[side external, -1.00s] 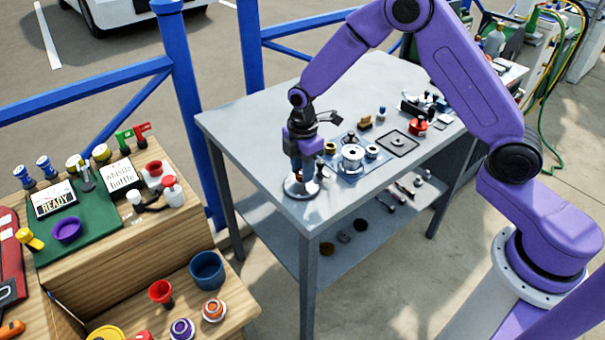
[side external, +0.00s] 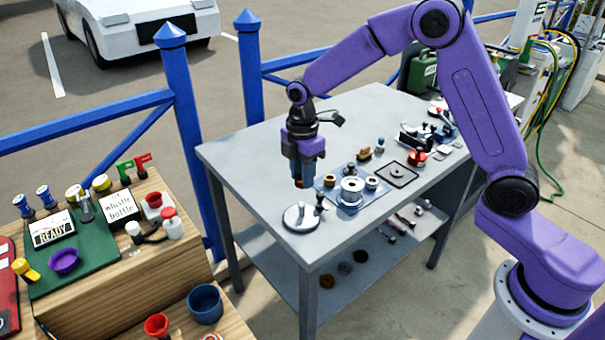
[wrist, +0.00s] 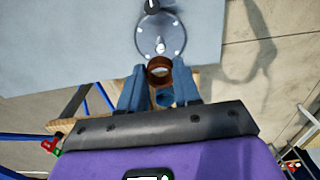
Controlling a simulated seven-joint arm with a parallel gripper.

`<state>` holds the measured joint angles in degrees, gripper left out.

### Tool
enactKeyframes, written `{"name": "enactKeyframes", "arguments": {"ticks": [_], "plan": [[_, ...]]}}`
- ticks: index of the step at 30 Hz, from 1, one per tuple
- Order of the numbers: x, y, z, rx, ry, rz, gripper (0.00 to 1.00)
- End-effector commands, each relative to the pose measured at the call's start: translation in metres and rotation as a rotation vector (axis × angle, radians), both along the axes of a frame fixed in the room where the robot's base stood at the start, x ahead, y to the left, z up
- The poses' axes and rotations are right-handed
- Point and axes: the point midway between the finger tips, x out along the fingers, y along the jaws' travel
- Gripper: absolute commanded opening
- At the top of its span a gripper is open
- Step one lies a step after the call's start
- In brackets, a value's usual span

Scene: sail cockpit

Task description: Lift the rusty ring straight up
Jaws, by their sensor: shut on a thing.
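The rusty ring (wrist: 159,67) is brown and round, and in the wrist view it sits between the two blue-grey fingertips of my gripper (wrist: 160,90). In the side view, my gripper (side external: 299,178) points down and is shut on the ring, of which only a small brown bit (side external: 299,184) shows under the fingers. The ring is held in the air above the table, apart from the round grey plate (side external: 301,217) with an upright post below it. The plate also shows in the wrist view (wrist: 148,45).
A blue mat (side external: 327,190) with a silver spool (side external: 352,189) and small parts lies just right of the plate. A dark square tray (side external: 396,174) and a red part (side external: 417,158) are farther right. The table's left part (side external: 243,165) is clear.

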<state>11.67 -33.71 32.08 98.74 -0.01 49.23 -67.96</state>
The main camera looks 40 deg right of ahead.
Motion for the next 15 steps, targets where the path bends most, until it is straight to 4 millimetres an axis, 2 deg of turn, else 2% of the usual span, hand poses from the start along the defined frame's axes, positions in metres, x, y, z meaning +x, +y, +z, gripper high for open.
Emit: {"name": "enactKeyframes", "arguments": {"ticks": [15], "plan": [[0.001, 0.000, 0.023, 0.001, -0.003, 0.000, 0.02]]}}
